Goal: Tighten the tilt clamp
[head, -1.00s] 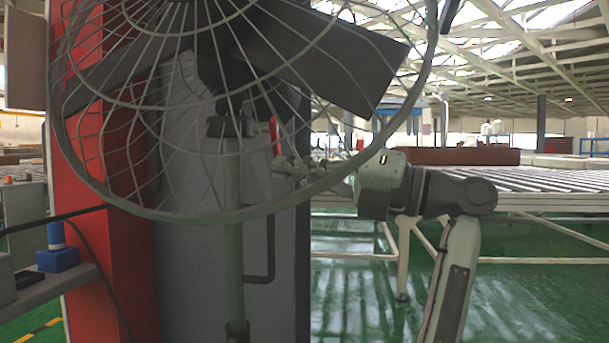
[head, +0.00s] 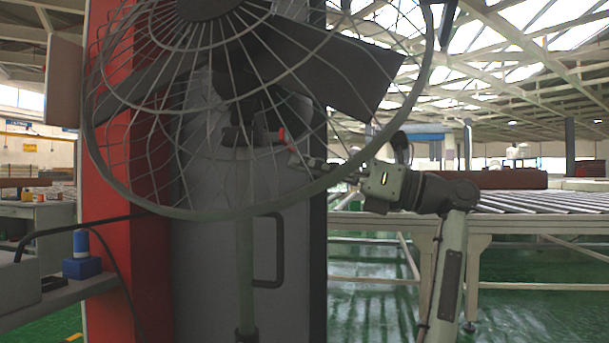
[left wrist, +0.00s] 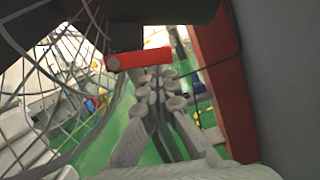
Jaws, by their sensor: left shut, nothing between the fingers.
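The tilt clamp's red handle (head: 281,135) shows behind the wire guard of a large fan (head: 200,214), beside the top of its pole (head: 244,200). In the left wrist view the handle (left wrist: 145,58) lies nearly level across the picture, just beyond the fingertips. My left gripper (head: 297,160) is behind the guard's lower right part, just below and right of the handle. In the left wrist view its fingers (left wrist: 158,88) are together with nothing between them. I cannot tell whether they touch the handle. My right gripper is not in view.
A red and grey cabinet (head: 140,270) stands behind the fan. The fan guard is close to my left gripper and forearm. A roller conveyor (head: 540,202) stands at the right. A shelf with a blue block (head: 82,267) and a black cable are at the left.

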